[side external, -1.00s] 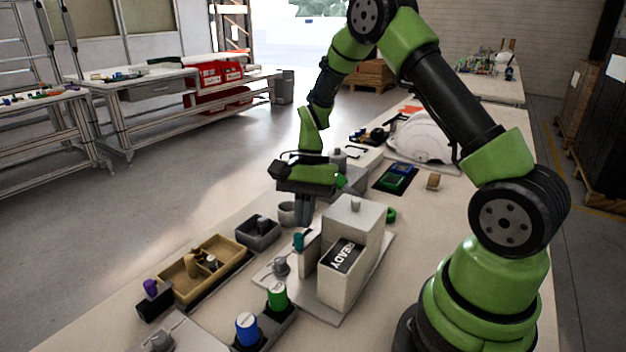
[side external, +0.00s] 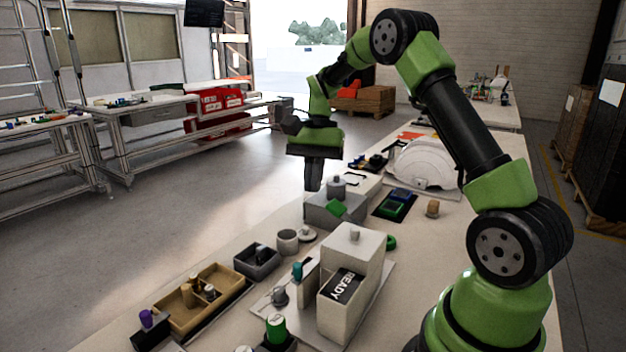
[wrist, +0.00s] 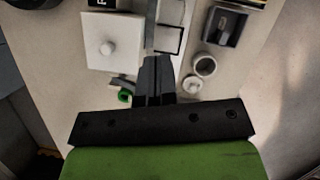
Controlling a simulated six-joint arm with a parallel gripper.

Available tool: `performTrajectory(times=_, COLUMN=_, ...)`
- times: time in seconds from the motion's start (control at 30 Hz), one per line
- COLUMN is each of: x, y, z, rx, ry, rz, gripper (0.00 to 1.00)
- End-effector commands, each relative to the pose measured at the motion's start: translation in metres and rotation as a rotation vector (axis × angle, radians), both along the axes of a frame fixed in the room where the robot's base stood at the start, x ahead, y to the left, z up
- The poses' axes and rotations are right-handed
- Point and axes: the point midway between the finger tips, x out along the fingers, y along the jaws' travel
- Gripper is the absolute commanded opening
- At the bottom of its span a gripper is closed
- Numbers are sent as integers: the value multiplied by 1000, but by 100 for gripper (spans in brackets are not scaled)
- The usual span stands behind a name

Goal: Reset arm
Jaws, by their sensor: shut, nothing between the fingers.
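My gripper (side external: 313,175) is shut and empty.
A white box with a READY label (side external: 343,285) stands mid-bench. A tan divided tray (side external: 187,315), a dark grey bin (side external: 257,262) and a grey cup (side external: 287,241) stand left of it. A white helmet shell (side external: 425,163) is farther back. Air around the gripper is clear.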

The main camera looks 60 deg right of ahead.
Motion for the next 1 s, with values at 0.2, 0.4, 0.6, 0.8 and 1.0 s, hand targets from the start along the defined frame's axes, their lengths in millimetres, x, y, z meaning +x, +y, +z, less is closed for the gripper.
performTrajectory(times=0.2, x=-2, y=7, z=10, rx=-16, ry=-29, rz=28, gripper=0)
performTrajectory(times=0.4, x=-20, y=44, z=59, rx=-101, ry=-201, rz=189, gripper=0)
performTrajectory(times=0.6, x=-62, y=88, z=102, rx=-206, ry=-431, rz=393, gripper=0)
performTrajectory(times=0.8, x=-114, y=121, z=119, rx=-300, ry=-664, rz=579, gripper=0)
performTrajectory(times=1.0, x=-153, y=137, z=117, rx=-368, ry=-850, rz=707, gripper=0)
